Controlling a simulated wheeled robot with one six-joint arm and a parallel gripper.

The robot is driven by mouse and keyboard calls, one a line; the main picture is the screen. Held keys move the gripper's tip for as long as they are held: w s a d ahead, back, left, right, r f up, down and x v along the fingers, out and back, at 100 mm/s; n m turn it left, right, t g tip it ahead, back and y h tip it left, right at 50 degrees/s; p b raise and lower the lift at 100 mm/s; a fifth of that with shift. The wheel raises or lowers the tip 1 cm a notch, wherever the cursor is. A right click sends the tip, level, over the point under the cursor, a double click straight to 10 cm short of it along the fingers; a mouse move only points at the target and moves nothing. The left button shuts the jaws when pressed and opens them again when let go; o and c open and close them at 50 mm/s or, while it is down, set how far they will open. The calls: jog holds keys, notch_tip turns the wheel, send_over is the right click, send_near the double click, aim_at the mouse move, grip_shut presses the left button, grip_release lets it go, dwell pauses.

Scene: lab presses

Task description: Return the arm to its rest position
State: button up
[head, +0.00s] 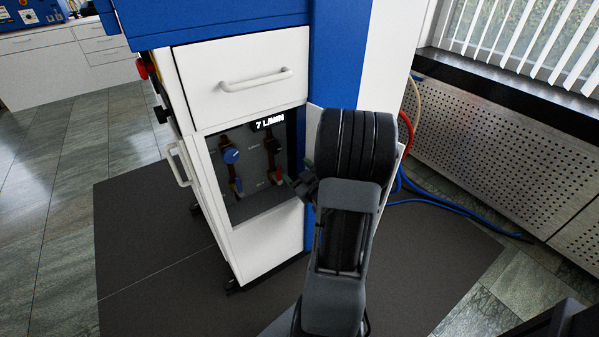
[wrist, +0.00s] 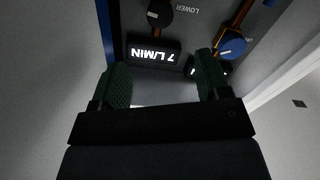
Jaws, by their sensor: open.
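My gripper (head: 300,174) is in front of the recessed valve panel of the white and blue press cabinet (head: 262,258). In the wrist view my gripper (wrist: 162,78) has its two dark green fingers spread, with nothing held between them. Beyond them a lit display (wrist: 155,53) reads 7 L/MIN, upside down; it also shows in the head view (head: 270,122). A black knob (wrist: 160,12) and a blue knob (wrist: 232,47) are on the panel close to the fingers. Whether a finger touches the panel cannot be told.
A white drawer (head: 240,95) is shut above the panel. A cabinet door handle (head: 179,165) sticks out at the left. Blue hoses (head: 440,204) lie on the floor at the right, by the perforated radiator cover (head: 480,135). The dark floor mat (head: 150,230) is clear at the left.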

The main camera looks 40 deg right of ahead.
jog(key=shift+s, duration=0.3)
dwell(0.4)
jog(key=w+a+r+m+g+h+p, duration=0.1)
jog(key=w+a+r+g+p, duration=0.2)
jog(key=r+p, duration=0.5)
jog(key=a+r+m+g+p, duration=0.1)
jog(key=a+r+g+p, duration=0.4)
jog(key=r, duration=0.4)
jog(key=s+a+r+g+y+p, duration=0.3)
jog(key=s+a+r+g+p, duration=0.3)
jog(key=s+a+r+p, duration=0.6)
jog(key=s+a+r, duration=0.1)
jog(key=a+r, duration=0.1)
jog(key=a, duration=0.3)
jog(key=shift+s+y+p, duration=0.25)
jog(key=shift+y+p, duration=0.1)
jog(key=shift+y, duration=0.05)
jog(key=shift+r, duration=0.1)
